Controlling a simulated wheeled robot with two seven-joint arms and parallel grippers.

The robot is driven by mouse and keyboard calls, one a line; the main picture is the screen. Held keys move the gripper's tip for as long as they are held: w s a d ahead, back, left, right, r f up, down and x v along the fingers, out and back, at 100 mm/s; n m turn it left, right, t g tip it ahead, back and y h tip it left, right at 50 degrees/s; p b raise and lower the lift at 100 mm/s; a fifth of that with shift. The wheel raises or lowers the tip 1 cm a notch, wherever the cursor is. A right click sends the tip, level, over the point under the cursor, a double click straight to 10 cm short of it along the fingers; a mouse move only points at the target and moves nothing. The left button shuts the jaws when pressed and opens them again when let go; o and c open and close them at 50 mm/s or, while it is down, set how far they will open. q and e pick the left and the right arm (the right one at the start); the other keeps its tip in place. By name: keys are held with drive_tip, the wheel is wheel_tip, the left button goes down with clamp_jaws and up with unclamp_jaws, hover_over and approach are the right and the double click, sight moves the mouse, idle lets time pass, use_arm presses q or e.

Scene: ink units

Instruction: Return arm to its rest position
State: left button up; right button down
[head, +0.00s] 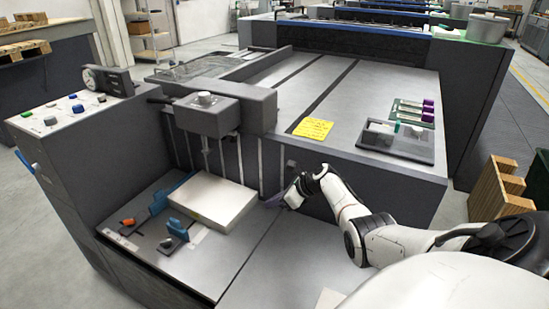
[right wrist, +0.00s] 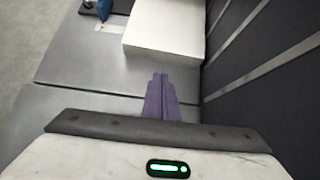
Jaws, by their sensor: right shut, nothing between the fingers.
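My right arm (head: 349,213) reaches in from the lower right of the head view. Its gripper (head: 272,202) is beside the right end of a white paper stack (head: 212,200) on the low grey platform (head: 262,241). In the right wrist view the purple fingers (right wrist: 161,82) are together with nothing between them. They are apart from the white stack (right wrist: 165,32), which lies just beyond them. My left gripper is not in view.
Vertical rods (head: 262,165) and the machine's dark front wall (head: 385,187) stand close to my right gripper. A yellow note (head: 312,129) and a grey tray (head: 398,144) lie on the machine top. Blue guides (head: 173,192) flank the stack. Wooden crates (head: 497,188) stand at right.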

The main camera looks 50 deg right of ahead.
drive_tip(key=shift+s+d+r, duration=0.1)
drive_tip(key=shift+s+r, duration=0.2)
drive_tip(key=shift+s, duration=0.05)
